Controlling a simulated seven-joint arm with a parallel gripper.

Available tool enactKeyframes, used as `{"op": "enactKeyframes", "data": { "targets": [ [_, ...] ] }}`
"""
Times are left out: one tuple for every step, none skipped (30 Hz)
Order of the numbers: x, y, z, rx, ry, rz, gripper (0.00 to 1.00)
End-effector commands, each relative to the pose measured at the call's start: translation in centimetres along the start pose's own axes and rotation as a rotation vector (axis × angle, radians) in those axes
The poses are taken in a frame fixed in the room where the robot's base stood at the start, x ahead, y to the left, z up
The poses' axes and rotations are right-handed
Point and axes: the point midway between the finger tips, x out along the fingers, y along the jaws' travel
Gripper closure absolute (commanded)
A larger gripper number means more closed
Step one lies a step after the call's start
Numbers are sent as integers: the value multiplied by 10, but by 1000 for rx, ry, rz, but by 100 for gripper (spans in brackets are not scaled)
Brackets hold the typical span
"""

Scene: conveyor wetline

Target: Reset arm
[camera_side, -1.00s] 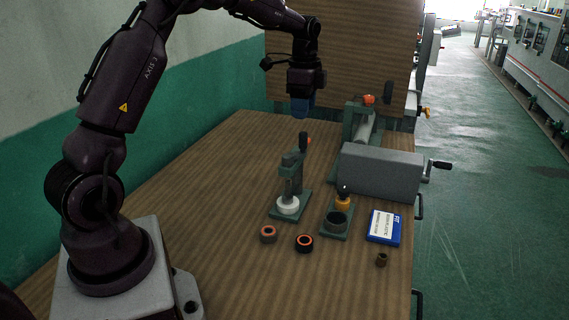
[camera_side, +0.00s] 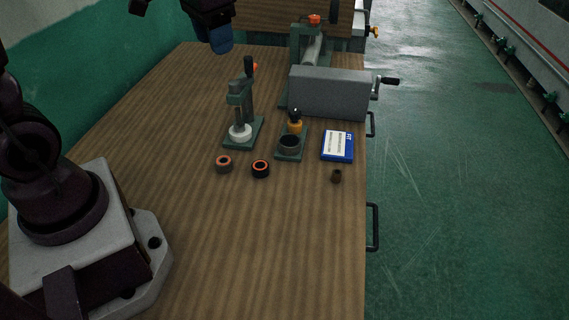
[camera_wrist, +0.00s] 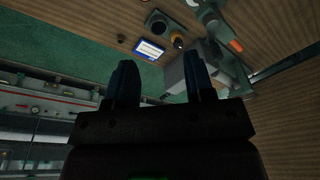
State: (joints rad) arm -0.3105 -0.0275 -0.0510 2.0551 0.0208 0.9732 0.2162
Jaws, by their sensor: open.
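My gripper (camera_side: 221,40) is at the top of the side view, raised above the far part of the wooden bench (camera_side: 215,245). In the wrist view its two dark blue fingers (camera_wrist: 160,85) stand apart with nothing between them. The upper part of my arm is cut off by the side view's top edge.
A reddish ring (camera_side: 224,165), a black and orange ring (camera_side: 261,169), a small brown bushing (camera_side: 336,176), a blue and white box (camera_side: 338,146) and a green fixture with a dark cup (camera_side: 290,144) stand on the bench.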

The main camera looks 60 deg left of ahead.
Motion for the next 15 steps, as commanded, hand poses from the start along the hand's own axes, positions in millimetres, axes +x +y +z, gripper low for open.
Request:
{"op": "enactKeyframes", "data": {
  "targets": [
    [-10, 13, 16, -25, 37, -4, 51],
    [-14, 19, 25, -41, 55, -4, 51],
    [-19, 27, 37, -61, 81, -2, 51],
    [-22, 33, 46, -73, 102, 0, 51],
    [-25, 39, 55, -80, 122, 4, 51],
    [-28, 46, 67, -87, 148, 10, 51],
    [-30, 50, 75, -89, 169, 15, 51],
    [-32, 55, 82, -85, 189, 20, 51],
    [-34, 60, 91, -76, 214, 27, 51],
    [-36, 63, 96, -66, 232, 31, 51],
    [-38, 66, 101, -54, 249, 35, 51],
    [-40, 69, 107, -39, 271, 41, 51],
    [-42, 71, 109, -29, 287, 44, 51],
    [-44, 73, 112, -20, 302, 47, 51],
    [-48, 75, 113, -10, 322, 51, 51]
  ]
}}
